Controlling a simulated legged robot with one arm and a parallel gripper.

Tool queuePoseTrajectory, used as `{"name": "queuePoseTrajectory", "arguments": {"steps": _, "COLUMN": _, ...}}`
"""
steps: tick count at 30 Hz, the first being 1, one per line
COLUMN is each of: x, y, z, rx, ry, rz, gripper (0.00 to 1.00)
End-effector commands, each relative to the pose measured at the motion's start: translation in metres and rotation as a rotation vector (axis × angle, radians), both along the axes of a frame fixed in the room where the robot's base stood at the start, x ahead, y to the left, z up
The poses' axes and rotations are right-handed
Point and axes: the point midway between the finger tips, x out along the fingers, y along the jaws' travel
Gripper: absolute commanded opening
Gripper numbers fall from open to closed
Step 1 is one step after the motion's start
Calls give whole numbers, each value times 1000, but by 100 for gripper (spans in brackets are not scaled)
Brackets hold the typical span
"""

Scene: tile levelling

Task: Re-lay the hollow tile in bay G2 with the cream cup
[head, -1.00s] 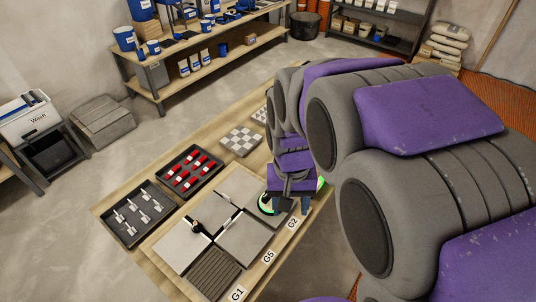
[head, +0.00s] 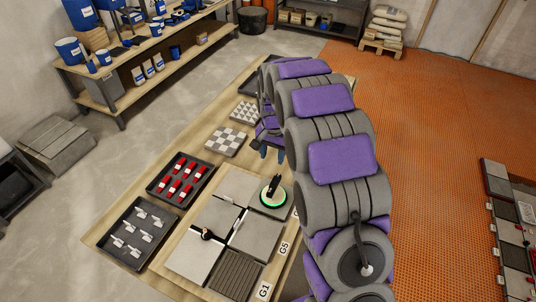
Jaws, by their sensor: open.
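A pale grey tile (head: 259,202) lies at the right corner of the tile panel, in the bay whose G2 label my arm now hides. A suction cup with a green rim and black handle (head: 272,194) stands on that tile. My gripper (head: 271,154) is open and empty, apart from the cup and further back, beside the checkered sample tiles. A small dark object with a pale part (head: 206,234) sits on the front-left part of the panel; I cannot tell what it is. I make out no clearly cream cup.
A tray of red pieces (head: 156,191) and a tray of grey-white pieces (head: 112,251) stand left of the panel. A checkered tile (head: 228,142) lies behind. A ribbed dark tile (head: 235,274) is near label G1 (head: 264,291). My arm covers the table's right side.

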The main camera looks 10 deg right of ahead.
Motion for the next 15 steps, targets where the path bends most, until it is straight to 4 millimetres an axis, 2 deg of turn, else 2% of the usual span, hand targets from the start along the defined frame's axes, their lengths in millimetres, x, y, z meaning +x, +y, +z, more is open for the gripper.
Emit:
{"name": "queuePoseTrajectory", "arguments": {"steps": 5, "x": 0, "y": 0, "z": -16, "rx": 0, "ry": 2, "rz": -3, "gripper": 53}}
{"name": "queuePoseTrajectory", "arguments": {"steps": 12, "x": -2, "y": 18, "z": -60, "rx": -17, "ry": 7, "rz": 0, "gripper": 53}}
{"name": "queuePoseTrajectory", "arguments": {"steps": 15, "x": -1, "y": 19, "z": -78, "rx": -20, "ry": 5, "rz": -1, "gripper": 53}}
